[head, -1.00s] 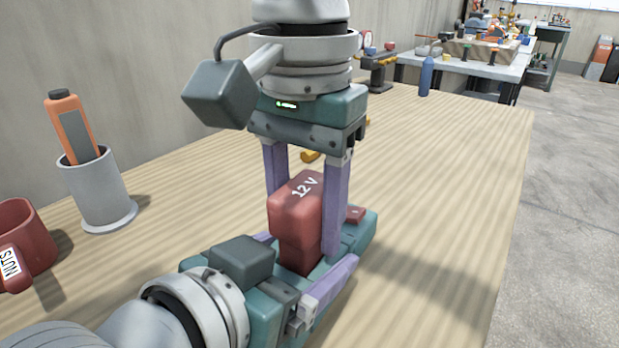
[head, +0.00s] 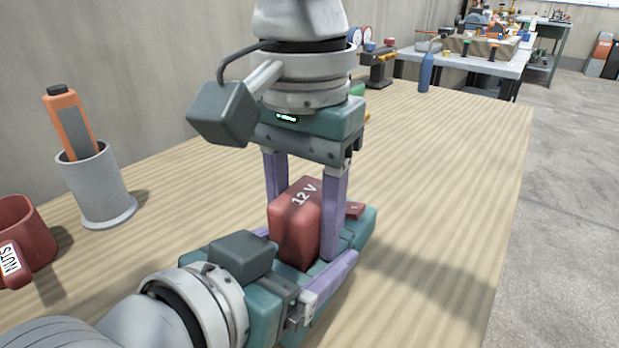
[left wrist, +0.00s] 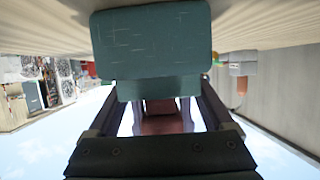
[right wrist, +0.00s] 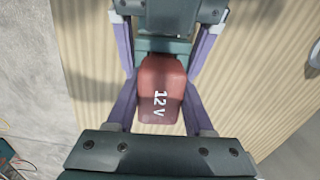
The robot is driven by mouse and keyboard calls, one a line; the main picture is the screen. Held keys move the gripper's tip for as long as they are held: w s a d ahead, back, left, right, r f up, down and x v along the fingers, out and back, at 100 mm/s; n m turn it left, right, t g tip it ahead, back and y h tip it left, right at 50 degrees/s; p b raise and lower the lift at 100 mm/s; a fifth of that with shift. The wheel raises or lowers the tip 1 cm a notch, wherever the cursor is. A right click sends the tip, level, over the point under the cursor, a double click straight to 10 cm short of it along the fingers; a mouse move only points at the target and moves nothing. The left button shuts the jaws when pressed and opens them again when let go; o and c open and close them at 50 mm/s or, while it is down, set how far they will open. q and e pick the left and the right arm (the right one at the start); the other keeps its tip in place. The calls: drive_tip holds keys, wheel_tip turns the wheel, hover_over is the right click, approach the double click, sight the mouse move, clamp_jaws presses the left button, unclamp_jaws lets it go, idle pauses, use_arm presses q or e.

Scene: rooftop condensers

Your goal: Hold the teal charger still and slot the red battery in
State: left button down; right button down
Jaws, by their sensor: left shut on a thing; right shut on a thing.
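The teal charger (head: 365,228) lies on the wooden table, with a small red part (head: 355,210) on its far end. My left gripper (head: 296,257) is shut on its sides. The red battery (head: 296,225), marked 12 V, stands upright over the charger, its lower end hidden inside or behind it. My right gripper (head: 304,232) points down and is shut on the battery. The right wrist view shows the battery (right wrist: 161,90) between the purple fingers, in line with the charger (right wrist: 163,46). The left wrist view shows the charger (left wrist: 150,42) and part of the battery (left wrist: 163,122).
A grey holder (head: 98,190) with an orange tool (head: 71,122) stands at left, beside a red mug (head: 24,240) labelled NUTS. A blue bottle (head: 426,72) stands at the back. The table (head: 440,180) is clear on the right, up to its edge.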

drive_tip(key=shift+c, duration=1)
unclamp_jaws()
wheel_tip(320, 180, up, 12)
use_arm(q)
unclamp_jaws()
